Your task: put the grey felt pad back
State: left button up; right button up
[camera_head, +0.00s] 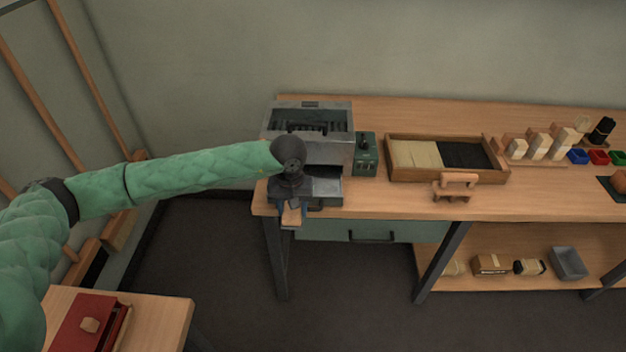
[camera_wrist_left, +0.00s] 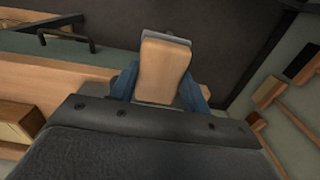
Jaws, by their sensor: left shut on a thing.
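My left gripper (camera_head: 291,218) is at the front edge of the bench's left end, in front of the grey machine. Its blue fingers are shut on a tan wooden block with a grey layer along its far edge, which looks like the grey felt pad (camera_wrist_left: 162,70). In the head view the pad (camera_head: 291,214) shows small, just below the dark wrist. In the wrist view the left gripper (camera_wrist_left: 160,88) has a finger on each side of it. Most of the grey face is hidden. My right gripper is not in view.
The grey machine (camera_head: 338,150) stands at the bench's left end, with a green control box (camera_head: 366,155) beside it. A wooden tray (camera_head: 480,177) holds pale and black bristle material. A wooden stand (camera_head: 458,187) sits before it. A red case (camera_head: 84,325) lies on a low table at lower left.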

pick_arm(q)
jog(key=s+a+f, duration=0.7)
jog(key=a+f, duration=0.2)
jog(key=f, duration=0.4)
jog(key=shift+a, duration=0.2)
jog(key=shift+d, duration=0.1)
jog(key=shift+a, duration=0.2)
